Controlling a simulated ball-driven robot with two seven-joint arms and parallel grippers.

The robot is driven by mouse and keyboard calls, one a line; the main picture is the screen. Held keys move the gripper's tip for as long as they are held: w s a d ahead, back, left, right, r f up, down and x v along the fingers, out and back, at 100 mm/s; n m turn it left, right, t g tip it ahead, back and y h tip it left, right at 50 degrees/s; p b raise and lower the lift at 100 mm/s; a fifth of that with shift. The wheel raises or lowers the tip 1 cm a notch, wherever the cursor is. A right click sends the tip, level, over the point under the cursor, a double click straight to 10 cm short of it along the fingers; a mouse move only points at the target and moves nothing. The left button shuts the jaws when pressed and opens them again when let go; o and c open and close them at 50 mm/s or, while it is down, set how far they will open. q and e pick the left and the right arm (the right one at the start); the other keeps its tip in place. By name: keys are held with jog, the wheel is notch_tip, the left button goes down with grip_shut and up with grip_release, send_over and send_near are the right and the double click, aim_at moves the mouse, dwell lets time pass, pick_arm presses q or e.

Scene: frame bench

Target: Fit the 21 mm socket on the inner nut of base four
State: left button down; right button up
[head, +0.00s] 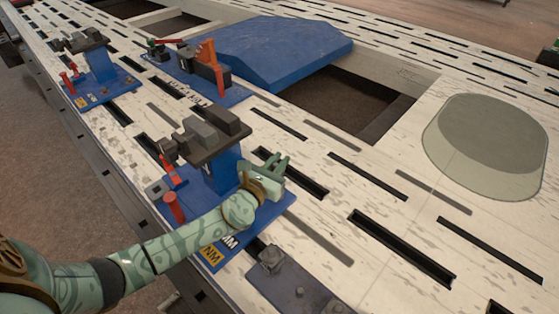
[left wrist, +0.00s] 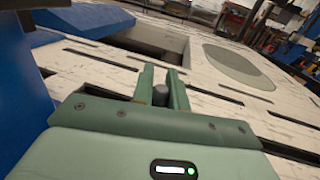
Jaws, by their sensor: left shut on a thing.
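My left gripper (head: 277,167) is over the pale slotted bench, just right of a blue stand (head: 222,172). In the left wrist view its two green fingers (left wrist: 161,88) are shut on a small dark grey cylinder (left wrist: 160,95), which looks like a socket. Its size marking cannot be read, and in the head view the gripper hides it. A dark plate (head: 290,284) with a raised block (head: 271,258) and small bolt-like parts lies at the bottom edge. I cannot tell which base is base four, and no inner nut is clearly visible. My right gripper is not in view.
More blue stands (head: 100,82) with red parts stand at the upper left. A blue sloped block (head: 270,52) lies beside a rectangular opening (head: 345,100). A greyish-green rounded shape (head: 486,145) is at the right. The slotted bench (head: 330,205) right of my gripper is clear.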

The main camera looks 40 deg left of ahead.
pick_arm(q)
jog(key=shift+f+b, duration=0.45)
jog(key=shift+f, duration=0.1)
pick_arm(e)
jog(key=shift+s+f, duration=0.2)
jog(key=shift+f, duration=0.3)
